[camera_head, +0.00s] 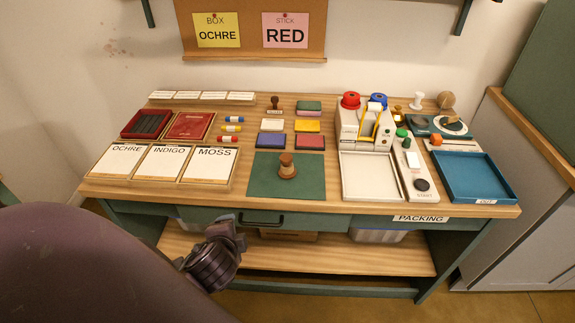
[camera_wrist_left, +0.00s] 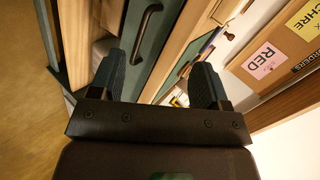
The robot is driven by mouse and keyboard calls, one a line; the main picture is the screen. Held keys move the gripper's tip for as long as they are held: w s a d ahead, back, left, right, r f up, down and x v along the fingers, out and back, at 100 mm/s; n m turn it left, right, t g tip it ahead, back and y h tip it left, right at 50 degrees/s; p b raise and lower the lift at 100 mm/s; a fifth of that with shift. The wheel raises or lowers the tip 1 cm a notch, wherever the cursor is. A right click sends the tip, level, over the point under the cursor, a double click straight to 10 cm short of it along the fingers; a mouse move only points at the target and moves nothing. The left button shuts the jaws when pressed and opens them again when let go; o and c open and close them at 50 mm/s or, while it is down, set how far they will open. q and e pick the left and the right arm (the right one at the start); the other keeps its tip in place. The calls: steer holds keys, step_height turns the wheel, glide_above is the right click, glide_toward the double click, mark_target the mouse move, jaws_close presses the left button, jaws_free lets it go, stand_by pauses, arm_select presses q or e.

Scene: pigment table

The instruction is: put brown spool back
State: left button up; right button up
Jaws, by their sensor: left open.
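The brown spool (camera_head: 287,165) stands upright on the dark green mat (camera_head: 257,184) at the front middle of the table. Nothing touches it but the mat. My left gripper (camera_head: 226,228) is in front of the table's front edge, to the left of the spool and apart from it. In the left wrist view the two fingers of the left gripper (camera_wrist_left: 158,74) are spread, with nothing held between them. A small brown knob-like thing (camera_wrist_left: 228,35) shows there near the table edge; I cannot tell if it is the spool. My right gripper is not in view.
Label cards (camera_head: 164,161) and red boxes (camera_head: 145,123) stand left. Colour pads (camera_head: 276,141) and a dark stamp (camera_head: 275,103) lie behind the mat. A white device (camera_head: 372,179) with red and blue rolls, a blue tray (camera_head: 478,176) and a wooden spool-like thing (camera_head: 446,99) are right.

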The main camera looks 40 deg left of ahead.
arm_select(q)
steer(key=w+a+r+m+t+y, duration=0.1)
steer(key=w+r+m+t, duration=0.1)
steer(key=w+m, duration=0.25)
steer(key=w+a+r+m+t, duration=0.1)
steer(key=w+a+m+t, duration=0.15)
steer(key=m, duration=0.25)
steer(key=m+t+h, duration=0.3)
steer(key=m+t, duration=0.2)
steer(key=m, duration=0.8)
glide_toward(283, 163)
steer(key=shift+w+a+r+g, duration=0.1)
steer(key=shift+a+r+g, duration=0.2)
steer(key=shift+a, duration=0.3)
steer(key=shift+w+d+f+m+h, duration=0.15)
steer(key=shift+w+m+h, duration=0.1)
steer(key=shift+m+h, duration=0.4)
steer(key=shift+w+m, duration=0.3)
steer(key=shift+m, duration=0.1)
steer(key=shift+w+a, duration=0.25)
steer(key=shift+w, duration=1.45)
steer(key=shift+w+a, duration=0.25)
steer(key=shift+w, duration=1.45)
steer(key=shift+w+a, duration=0.3)
steer(key=shift+w, duration=1.4)
steer(key=shift+c, duration=0.2)
steer(key=c, duration=1)
